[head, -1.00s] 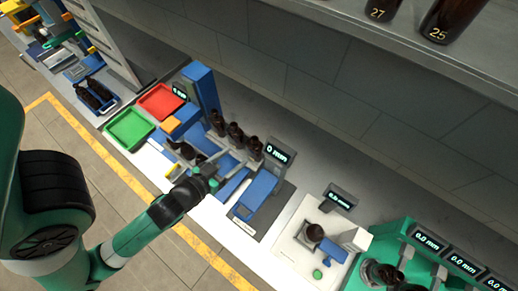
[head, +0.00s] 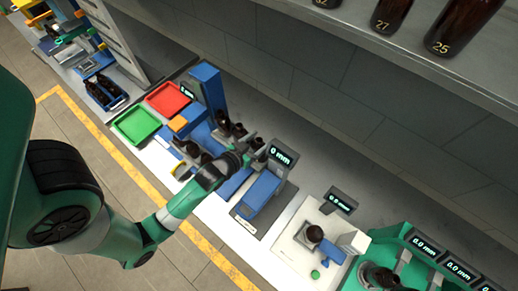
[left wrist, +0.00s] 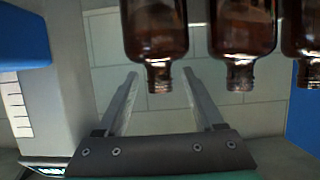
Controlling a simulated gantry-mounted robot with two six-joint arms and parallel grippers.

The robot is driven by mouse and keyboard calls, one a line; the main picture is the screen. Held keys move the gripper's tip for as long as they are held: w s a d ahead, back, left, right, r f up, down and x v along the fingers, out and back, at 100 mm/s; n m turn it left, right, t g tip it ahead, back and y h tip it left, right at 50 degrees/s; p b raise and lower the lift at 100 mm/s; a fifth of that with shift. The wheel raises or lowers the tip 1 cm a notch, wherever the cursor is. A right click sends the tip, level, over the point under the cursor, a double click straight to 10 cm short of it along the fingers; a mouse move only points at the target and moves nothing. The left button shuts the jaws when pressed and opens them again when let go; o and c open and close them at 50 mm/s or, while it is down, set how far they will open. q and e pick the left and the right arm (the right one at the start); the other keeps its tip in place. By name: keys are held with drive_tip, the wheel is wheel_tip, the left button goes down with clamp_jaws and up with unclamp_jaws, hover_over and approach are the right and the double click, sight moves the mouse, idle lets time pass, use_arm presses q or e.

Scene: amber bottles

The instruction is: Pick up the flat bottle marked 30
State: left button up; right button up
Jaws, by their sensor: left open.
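No mark 30 is readable on any bottle, so I cannot tell which one it is. Several dark amber bottles stand at the blue station in the head view, one of them here (head: 239,130). My left gripper (head: 249,149) is beside them, partly merging with them in that view. In the left wrist view, its open fingers (left wrist: 160,76) point towards three bottles that appear neck down: a left one (left wrist: 155,30), a middle one (left wrist: 240,30) and a right one (left wrist: 304,35). The left bottle's neck lies between the fingertips in the picture; contact cannot be told. My right gripper is not in view.
A green tray (head: 117,131) and a red tray (head: 183,89) lie left of the blue post (head: 209,86). A display reading 0 mm (head: 282,156) stands right of the gripper. Bottles marked 27 (head: 391,12) and 25 (head: 463,25) stand on the upper shelf.

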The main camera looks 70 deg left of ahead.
use_arm(q)
clamp_jaws()
idle(0.3)
idle(1.1)
